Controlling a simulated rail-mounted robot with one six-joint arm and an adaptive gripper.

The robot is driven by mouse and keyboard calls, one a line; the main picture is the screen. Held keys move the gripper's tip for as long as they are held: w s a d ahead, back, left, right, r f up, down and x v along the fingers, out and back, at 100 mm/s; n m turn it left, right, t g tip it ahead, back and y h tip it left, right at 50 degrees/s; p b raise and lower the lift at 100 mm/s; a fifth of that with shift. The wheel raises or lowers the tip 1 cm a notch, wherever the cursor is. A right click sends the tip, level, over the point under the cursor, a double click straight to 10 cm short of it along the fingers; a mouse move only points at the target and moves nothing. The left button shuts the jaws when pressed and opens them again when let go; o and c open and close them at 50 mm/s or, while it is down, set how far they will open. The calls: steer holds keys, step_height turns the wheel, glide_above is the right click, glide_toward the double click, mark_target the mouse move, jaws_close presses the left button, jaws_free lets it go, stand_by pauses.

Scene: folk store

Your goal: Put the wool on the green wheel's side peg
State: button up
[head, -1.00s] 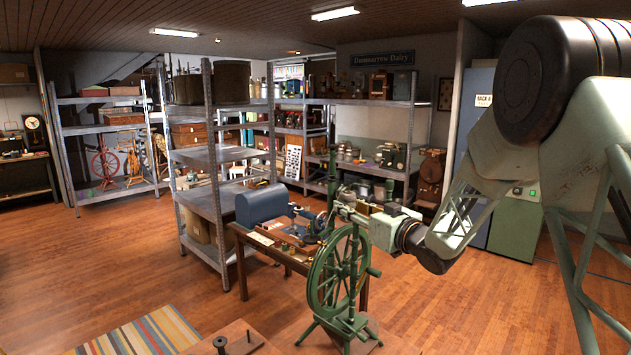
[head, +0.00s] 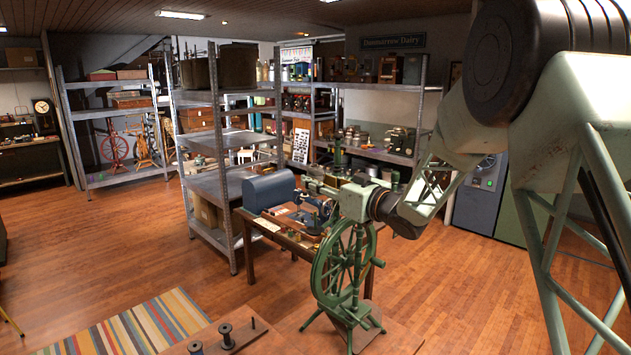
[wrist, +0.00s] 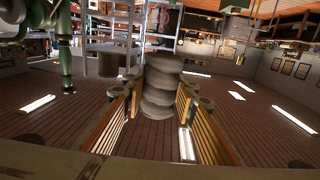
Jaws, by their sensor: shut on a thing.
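The green spinning wheel (head: 318,270) stands upright on its legs at the lower middle of the head view. Its green post also shows at the upper left of the wrist view (wrist: 66,60). My gripper (head: 312,187) is above the wheel's left upper part in the head view. In the wrist view my gripper (wrist: 155,105) has its two yellow-padded fingers on either side of a grey-brown, lumpy twisted bundle, the wool (wrist: 160,95). The wool points away from my palm. It is too small to make out in the head view. The side peg is not clearly visible.
A table with a blue sewing-machine cover (head: 270,190) stands behind the wheel. A metal shelf (head: 232,185) is left of it. A wooden board with dark spools (head: 227,336) is at the bottom. A striped rug (head: 140,325) lies lower left. Open floor is at the right.

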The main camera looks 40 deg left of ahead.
steer(key=shift+f, duration=0.2)
steer(key=shift+f+b, duration=0.55)
steer(key=shift+f, duration=1.1)
steer(key=shift+f+b, duration=0.2)
steer(key=shift+b, duration=0.3)
stand_by(0.5)
steer(key=shift+f+b, duration=2.45)
steer(key=shift+f, duration=1.2)
steer(key=o, duration=0.8)
steer(key=shift+d, duration=0.2)
